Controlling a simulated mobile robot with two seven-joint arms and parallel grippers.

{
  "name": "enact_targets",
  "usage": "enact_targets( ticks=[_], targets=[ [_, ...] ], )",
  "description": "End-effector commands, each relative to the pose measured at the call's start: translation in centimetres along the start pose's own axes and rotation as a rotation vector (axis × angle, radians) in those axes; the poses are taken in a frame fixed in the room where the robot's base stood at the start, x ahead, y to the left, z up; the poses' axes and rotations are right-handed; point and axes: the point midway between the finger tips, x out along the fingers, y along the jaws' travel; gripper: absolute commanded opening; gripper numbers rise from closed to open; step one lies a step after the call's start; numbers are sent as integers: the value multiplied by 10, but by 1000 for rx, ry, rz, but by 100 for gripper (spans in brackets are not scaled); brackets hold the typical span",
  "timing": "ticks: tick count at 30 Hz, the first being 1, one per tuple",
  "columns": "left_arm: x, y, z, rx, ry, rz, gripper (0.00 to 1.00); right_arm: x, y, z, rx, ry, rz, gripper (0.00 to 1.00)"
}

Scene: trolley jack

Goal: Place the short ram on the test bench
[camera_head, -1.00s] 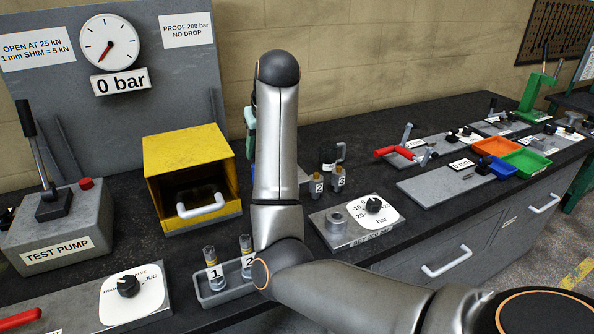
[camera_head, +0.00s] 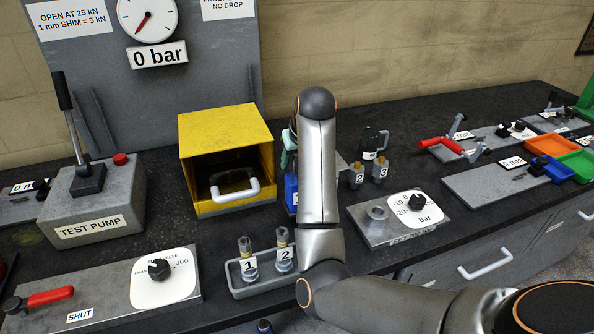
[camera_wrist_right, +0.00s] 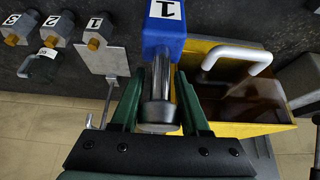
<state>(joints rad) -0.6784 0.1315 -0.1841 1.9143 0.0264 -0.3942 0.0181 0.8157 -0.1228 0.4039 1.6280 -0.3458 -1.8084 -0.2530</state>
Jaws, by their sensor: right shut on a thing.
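A ram with a blue square body labelled 1 and a chrome rod is in the right wrist view (camera_wrist_right: 163,45). I take it to be the short ram. My right gripper (camera_wrist_right: 158,90) has its green fingers on both sides of the chrome rod and is shut on it. In the head view, a strip of the blue body (camera_head: 291,190) shows left of my right forearm, which hides most of the gripper. The dark bench top (camera_head: 300,240) carries the test pump (camera_head: 95,210) and the gauge board (camera_head: 100,60). The gauge reads 0 bar. My left gripper is not in view.
A yellow open-fronted box (camera_head: 222,125) stands left of the ram. In front, a grey tray (camera_head: 262,288) holds two cartridges marked 1 and 2. A dial plate (camera_head: 380,238) and parts marked 2 and 3 stand to the right, near a dark jug (camera_head: 374,140).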

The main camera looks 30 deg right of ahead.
Motion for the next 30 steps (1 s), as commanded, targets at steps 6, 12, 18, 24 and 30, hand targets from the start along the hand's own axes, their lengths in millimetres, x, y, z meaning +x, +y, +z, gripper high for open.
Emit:
enact_targets(
  ticks=[6, 12, 18, 24, 30],
  targets=[
    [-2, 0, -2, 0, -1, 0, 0, 22, -1, 13, -1, 2, -1, 0],
    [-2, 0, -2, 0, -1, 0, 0, 27, 0, 15, -1, 5, -1, 0],
    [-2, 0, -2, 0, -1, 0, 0, 28, 0, 16, -1, 4, 0, 0],
    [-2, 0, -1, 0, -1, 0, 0, 31, 0, 19, 0, -3, -1, 60],
    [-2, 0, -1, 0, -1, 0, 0, 31, 0, 19, 0, -3, -1, 76]
  ],
)
